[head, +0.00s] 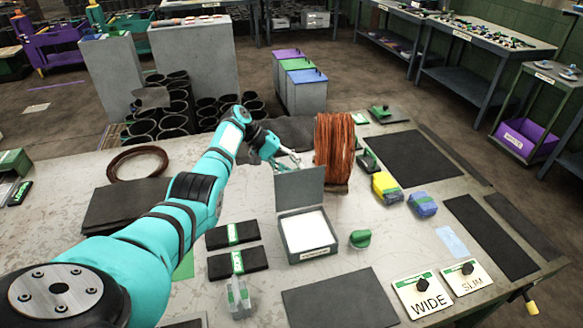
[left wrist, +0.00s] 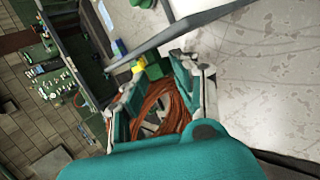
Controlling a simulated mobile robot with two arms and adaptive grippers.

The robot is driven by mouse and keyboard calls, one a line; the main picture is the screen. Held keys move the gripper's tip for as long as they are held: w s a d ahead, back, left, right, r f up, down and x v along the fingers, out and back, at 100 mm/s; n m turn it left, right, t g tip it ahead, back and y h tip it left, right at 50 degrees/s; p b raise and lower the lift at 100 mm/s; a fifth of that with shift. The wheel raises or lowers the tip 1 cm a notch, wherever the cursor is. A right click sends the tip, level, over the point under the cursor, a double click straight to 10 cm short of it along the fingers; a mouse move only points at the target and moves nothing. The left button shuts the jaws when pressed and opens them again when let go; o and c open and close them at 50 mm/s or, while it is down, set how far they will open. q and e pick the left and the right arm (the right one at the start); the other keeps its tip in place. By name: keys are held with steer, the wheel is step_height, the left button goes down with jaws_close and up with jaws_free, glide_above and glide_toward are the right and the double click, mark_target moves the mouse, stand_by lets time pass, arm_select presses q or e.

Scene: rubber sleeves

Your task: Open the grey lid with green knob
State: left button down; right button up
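A grey box (head: 307,246) with a white inside and a label on its front stands in the middle of the table. Its grey lid (head: 299,190) stands about upright at the box's back edge, so the box is open. No green knob shows on the lid's near face; its far face is hidden. My left gripper (head: 287,162) is just behind the lid's top edge. In the left wrist view its fingers (left wrist: 165,82) are apart with nothing seen gripped; whether they touch the lid is unclear. My right gripper is not in view.
A copper-coloured coil (head: 334,150) stands close to the right of my left gripper. A small green piece (head: 360,238) lies right of the box. Black pads (head: 237,262) lie to its left. Yellow (head: 386,187) and blue (head: 422,204) blocks lie farther right.

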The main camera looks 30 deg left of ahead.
arm_select(q)
steer(key=shift+w+a+f, duration=0.2)
steer(key=shift+a+f, duration=0.05)
steer(key=shift+a, duration=0.1)
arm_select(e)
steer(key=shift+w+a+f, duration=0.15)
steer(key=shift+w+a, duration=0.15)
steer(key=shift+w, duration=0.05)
arm_select(q)
steer(key=c, duration=1.2)
jaws_free()
steer(key=shift+f, duration=0.1)
steer(key=shift+o, duration=0.9)
steer(key=shift+w+a, duration=0.1)
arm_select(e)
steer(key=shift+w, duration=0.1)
arm_select(q)
steer(key=v, duration=1.2)
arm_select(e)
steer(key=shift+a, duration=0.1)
